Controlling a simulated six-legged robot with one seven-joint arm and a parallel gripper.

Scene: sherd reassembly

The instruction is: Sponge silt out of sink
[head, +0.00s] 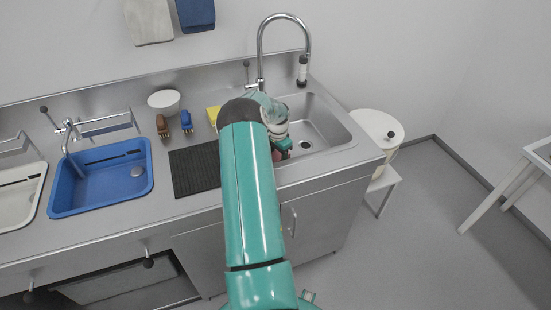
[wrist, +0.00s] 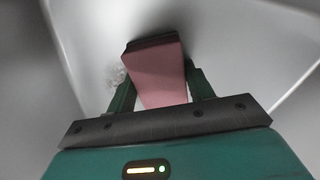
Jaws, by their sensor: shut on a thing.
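My gripper (wrist: 160,92) is shut on a pink sponge with a dark far edge (wrist: 158,66), which sits between its two green fingers in the wrist view. In the head view my gripper (head: 283,147) is at the left part of the steel sink (head: 335,118), and a small reddish bit of the sponge (head: 277,155) shows there. A speckled grey patch that looks like silt (wrist: 114,76) lies on the pale sink surface, just left of the sponge. I cannot tell whether the sponge touches the sink. My arm hides the sink's left side in the head view.
A tall curved tap (head: 260,50) stands behind the sink. A yellow block (head: 213,114), blue brush (head: 186,122), brown brush (head: 162,127) and white bowl (head: 164,103) stand at the counter's back. A black ribbed mat (head: 195,168) and blue basin (head: 100,182) lie left.

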